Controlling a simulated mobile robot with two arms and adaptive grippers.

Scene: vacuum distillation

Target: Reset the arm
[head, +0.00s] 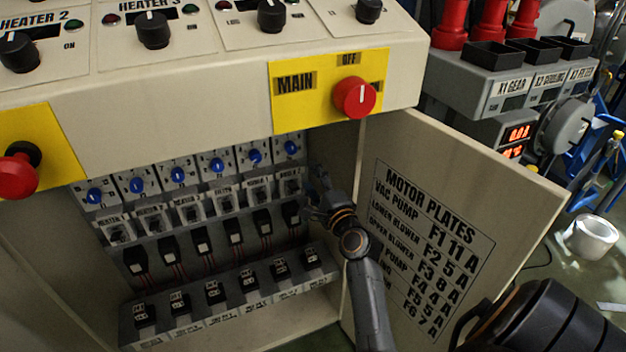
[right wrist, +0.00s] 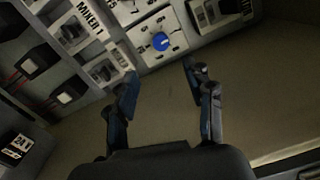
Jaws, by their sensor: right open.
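My right gripper (head: 318,195) is at the right edge of the open cabinet's inside, beside the rightmost column of switches. In the right wrist view its two fingers (right wrist: 160,86) are spread, with nothing between them. Past the fingertips in that view is a blue dial (right wrist: 160,41) on a white plate. In the head view a row of blue dials (head: 217,164) runs along the top of the cabinet inside. Below it are a row of grey switches (head: 191,208) and a row of black relays (head: 203,241). My left gripper is out of view.
The open cabinet door (head: 450,170) with its motor plates list stands close right of my right arm. Above is the overhanging panel with the red main knob (head: 354,97) and a red button (head: 17,176). A white roll (head: 593,238) lies on the floor at right.

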